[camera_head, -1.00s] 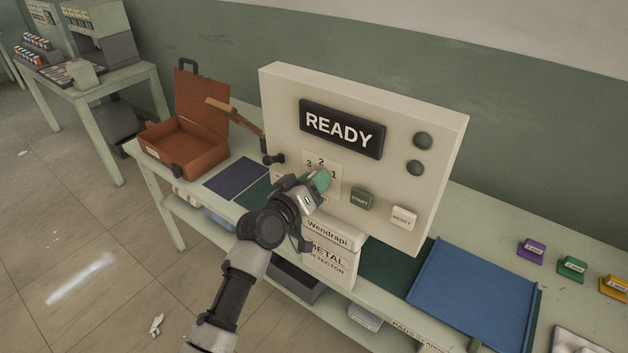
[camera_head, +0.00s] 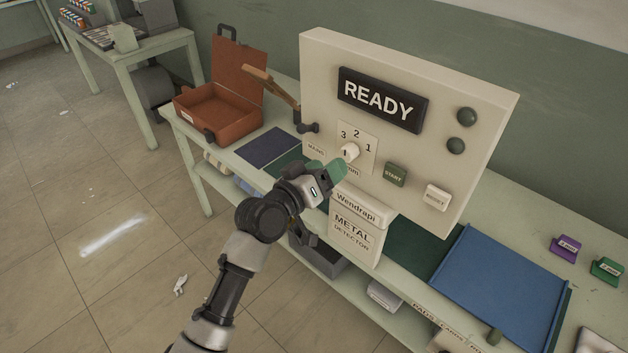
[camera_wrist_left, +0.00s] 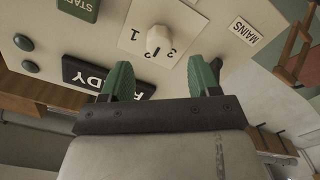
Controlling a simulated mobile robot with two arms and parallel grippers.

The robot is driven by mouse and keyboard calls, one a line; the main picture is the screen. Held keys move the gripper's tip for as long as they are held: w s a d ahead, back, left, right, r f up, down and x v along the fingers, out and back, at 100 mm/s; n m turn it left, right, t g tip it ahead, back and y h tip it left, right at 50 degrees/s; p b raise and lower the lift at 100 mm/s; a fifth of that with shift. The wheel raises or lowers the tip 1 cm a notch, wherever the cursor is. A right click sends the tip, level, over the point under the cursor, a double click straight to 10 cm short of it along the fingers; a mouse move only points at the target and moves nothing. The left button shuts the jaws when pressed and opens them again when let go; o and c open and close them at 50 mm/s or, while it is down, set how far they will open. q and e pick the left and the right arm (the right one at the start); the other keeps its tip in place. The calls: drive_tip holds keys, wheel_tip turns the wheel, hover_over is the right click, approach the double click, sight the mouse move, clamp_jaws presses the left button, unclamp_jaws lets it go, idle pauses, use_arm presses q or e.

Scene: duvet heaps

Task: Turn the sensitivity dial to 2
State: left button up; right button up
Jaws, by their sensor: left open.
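The white sensitivity dial (camera_head: 349,152) sits on the cream metal detector panel (camera_head: 480,110), below the numbers 3, 2 and 1. It has a small dark mark; I cannot tell for sure which number that mark faces. In the left wrist view the dial (camera_wrist_left: 159,41) is ahead, roughly centred between my green fingertips, and apart from them. My left gripper (camera_head: 328,173) is open and empty, just below and left of the dial in the head view. In the left wrist view the gripper (camera_wrist_left: 158,78) shows both fingers spread. My right gripper is out of view.
The panel carries a READY display (camera_head: 381,101), a green START button (camera_head: 396,174), a white RESET button (camera_head: 437,197) and a lever (camera_head: 272,87) at its left. An open brown case (camera_head: 222,110) and a blue tray (camera_head: 500,285) lie on the bench either side.

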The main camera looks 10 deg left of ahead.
use_arm(q)
drive_tip(key=shift+b+v, duration=0.3)
drive_tip(key=shift+v, duration=1.65)
